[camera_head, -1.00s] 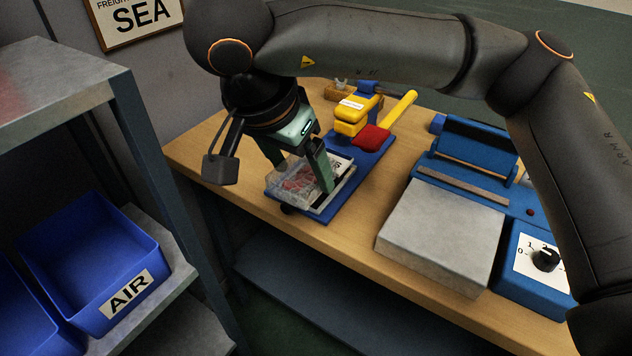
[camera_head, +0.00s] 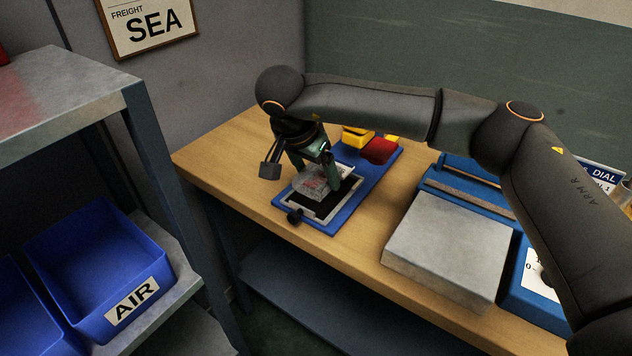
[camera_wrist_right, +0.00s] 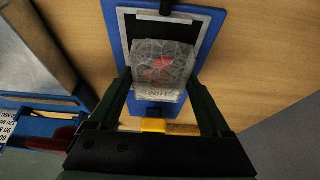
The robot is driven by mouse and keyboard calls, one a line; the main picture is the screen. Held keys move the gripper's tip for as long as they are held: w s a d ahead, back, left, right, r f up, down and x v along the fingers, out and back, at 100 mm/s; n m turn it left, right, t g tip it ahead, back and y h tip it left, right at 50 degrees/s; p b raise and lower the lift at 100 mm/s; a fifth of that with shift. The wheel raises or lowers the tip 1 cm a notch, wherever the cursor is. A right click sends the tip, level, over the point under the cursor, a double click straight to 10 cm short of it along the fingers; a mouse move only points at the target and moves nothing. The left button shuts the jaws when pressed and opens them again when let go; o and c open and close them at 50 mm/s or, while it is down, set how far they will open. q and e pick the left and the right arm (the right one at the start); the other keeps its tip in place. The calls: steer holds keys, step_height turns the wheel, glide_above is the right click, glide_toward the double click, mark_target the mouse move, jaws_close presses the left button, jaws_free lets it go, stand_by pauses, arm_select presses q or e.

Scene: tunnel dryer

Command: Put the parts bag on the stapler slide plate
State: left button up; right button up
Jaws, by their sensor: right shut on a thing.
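The parts bag (camera_head: 313,186) is a clear packet with reddish parts and a printed label. It also shows in the right wrist view (camera_wrist_right: 163,68). My right gripper (camera_head: 315,176) is shut on it, a finger on each side; the fingers also show in the right wrist view (camera_wrist_right: 162,90). The bag is over the stapler slide plate (camera_head: 322,217), a black surface in a light grey frame on a blue base. Black surface shows beside the bag. I cannot tell whether the bag touches the plate. My left gripper is not in view.
The yellow stapler (camera_head: 357,137) and a red pad (camera_head: 379,151) are behind the plate. A grey block-like platform (camera_head: 448,246) of a blue machine stands right. A blue AIR bin (camera_head: 95,265) is on the left shelf. Bare wooden tabletop (camera_head: 225,160) lies left of the plate.

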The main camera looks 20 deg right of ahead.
steer(key=shift+s+f, duration=0.1)
steer(key=shift+f, duration=1.2)
steer(key=shift+f, duration=0.15)
steer(key=o, duration=1.3)
steer(key=v, duration=1.2)
steer(key=shift+r, duration=0.2)
